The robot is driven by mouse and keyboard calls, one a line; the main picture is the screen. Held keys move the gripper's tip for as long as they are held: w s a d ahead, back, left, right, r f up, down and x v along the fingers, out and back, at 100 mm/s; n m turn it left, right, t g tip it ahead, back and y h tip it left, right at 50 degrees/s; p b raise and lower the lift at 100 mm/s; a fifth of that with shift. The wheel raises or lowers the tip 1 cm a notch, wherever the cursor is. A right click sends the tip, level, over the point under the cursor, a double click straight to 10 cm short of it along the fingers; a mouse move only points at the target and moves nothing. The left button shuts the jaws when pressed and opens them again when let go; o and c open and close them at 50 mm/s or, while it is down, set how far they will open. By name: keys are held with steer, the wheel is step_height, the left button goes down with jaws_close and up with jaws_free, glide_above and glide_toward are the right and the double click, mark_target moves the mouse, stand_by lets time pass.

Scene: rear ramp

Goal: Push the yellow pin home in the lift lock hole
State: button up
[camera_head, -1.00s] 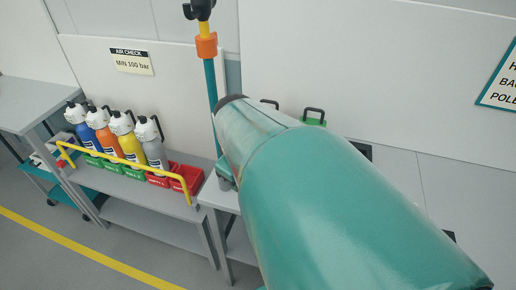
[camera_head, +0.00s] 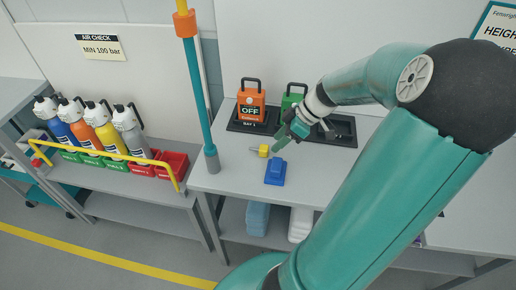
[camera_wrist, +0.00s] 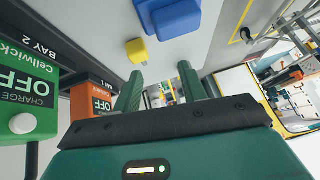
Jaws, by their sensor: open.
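A small yellow piece (camera_head: 264,150), which looks like the yellow pin, lies on the grey bench top beside a blue block (camera_head: 275,171). In the wrist view the yellow piece (camera_wrist: 137,50) shows a short grey tip and sits beyond my fingers, near the blue block (camera_wrist: 168,15). My gripper (camera_head: 284,142) is open and empty, just right of the yellow piece and apart from it. In the wrist view the two green fingers of my gripper (camera_wrist: 160,84) stand apart with nothing between them. I cannot make out a lift lock hole in either view.
An orange unit (camera_head: 252,103) marked OFF and a green unit (camera_head: 293,97) stand in a dark tray behind my gripper. A teal post (camera_head: 203,100) rises at the bench's left. Several bottles (camera_head: 90,125) stand behind a yellow rail (camera_head: 110,155) farther left.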

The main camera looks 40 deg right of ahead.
mark_target(265, 147)
steer(key=s+d+r+t, duration=0.2)
steer(key=d+t, duration=0.1)
steer(key=d, duration=0.1)
steer(key=shift+n, duration=0.3)
steer(key=x, duration=1.3)
steer(key=shift+d+f, duration=0.2)
steer(key=shift+f, duration=0.2)
steer(key=c, duration=0.7)
